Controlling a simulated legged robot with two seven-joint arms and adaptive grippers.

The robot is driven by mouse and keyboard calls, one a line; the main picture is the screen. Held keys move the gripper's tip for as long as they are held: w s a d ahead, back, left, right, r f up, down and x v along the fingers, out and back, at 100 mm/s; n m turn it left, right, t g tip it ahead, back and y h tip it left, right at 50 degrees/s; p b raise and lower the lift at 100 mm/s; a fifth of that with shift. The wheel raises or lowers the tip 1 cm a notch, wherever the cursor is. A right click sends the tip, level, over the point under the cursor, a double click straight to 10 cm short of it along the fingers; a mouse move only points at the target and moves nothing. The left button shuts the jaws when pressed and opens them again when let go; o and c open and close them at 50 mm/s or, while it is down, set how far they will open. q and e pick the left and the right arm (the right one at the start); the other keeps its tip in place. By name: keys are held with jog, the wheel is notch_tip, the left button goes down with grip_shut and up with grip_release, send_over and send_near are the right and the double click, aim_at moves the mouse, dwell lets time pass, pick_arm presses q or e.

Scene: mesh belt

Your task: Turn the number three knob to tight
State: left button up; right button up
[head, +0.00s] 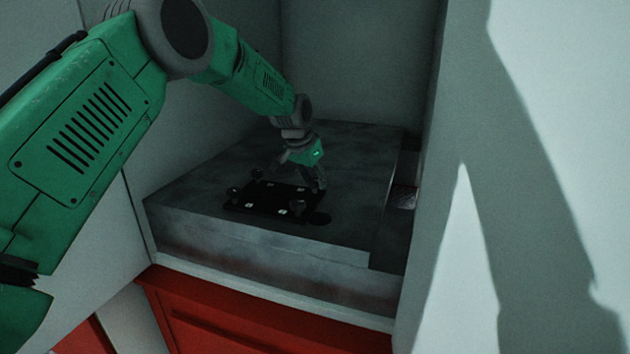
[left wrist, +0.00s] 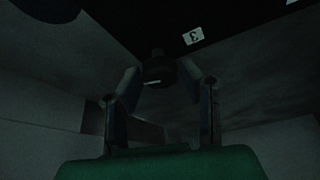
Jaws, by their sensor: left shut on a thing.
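The black panel (head: 265,200) lies on top of a grey block and carries several dark knobs and small white labels. My left gripper (head: 302,177) reaches down at the panel's far right corner. In the left wrist view, the number three knob (left wrist: 159,70) is dark and round with a pale mark on its near side, beside the white "3" label (left wrist: 193,37). The left fingers (left wrist: 163,82) are shut on this knob from both sides. In the head view the gripper hides the knob. My right gripper does not show.
The grey block (head: 200,217) sits in a recess between pale walls, with a wall close on the right (head: 530,150). Other knobs stand at the panel's near left (head: 233,195) and near right (head: 298,208). A red cabinet front (head: 250,320) is below.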

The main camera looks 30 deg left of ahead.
pick_arm(q)
jog(key=shift+a+m+h, duration=0.1)
jog(key=shift+m+h, duration=0.3)
jog(key=shift+m, duration=0.8)
jog(key=o, duration=1.1)
jog(key=shift+a, duration=0.1)
